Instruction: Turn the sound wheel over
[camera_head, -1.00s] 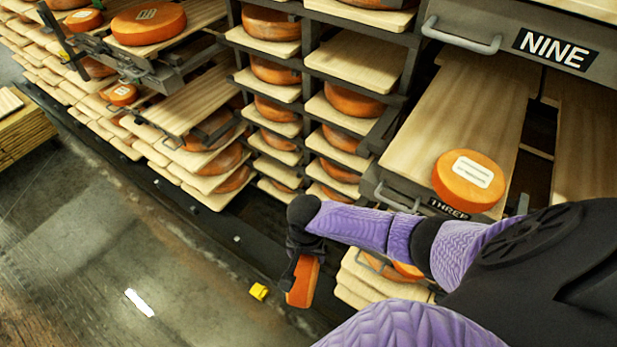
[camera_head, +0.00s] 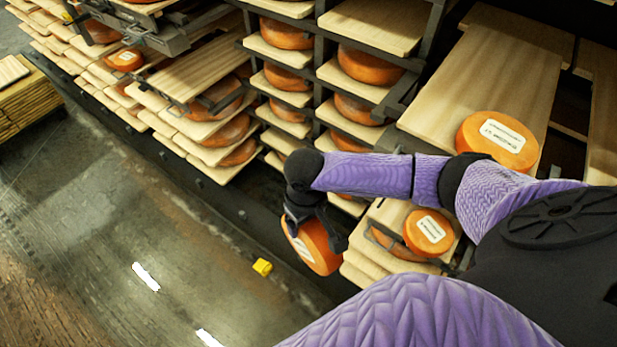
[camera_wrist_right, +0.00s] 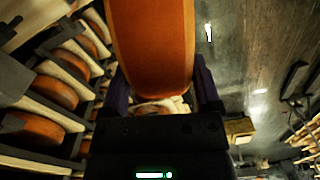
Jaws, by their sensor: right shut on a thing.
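My right gripper (camera_head: 316,215) is shut on an orange cheese wheel (camera_head: 317,247) and holds it in the air beside the racks, over the aisle. The wheel is tilted, with a pale label partly showing on its left face. In the right wrist view the held wheel (camera_wrist_right: 152,45) stands edge-on between the fingers. I cannot tell which wheel is the sound one. Other labelled wheels lie on boards at the right: one on the upper board (camera_head: 498,138), one on a lower board (camera_head: 428,233). My left gripper is not in view.
Racks with wooden boards (camera_head: 382,24) and several orange wheels fill the back. A stack of boards (camera_head: 28,97) stands at the far left. The aisle floor (camera_head: 110,240) is otherwise mostly clear.

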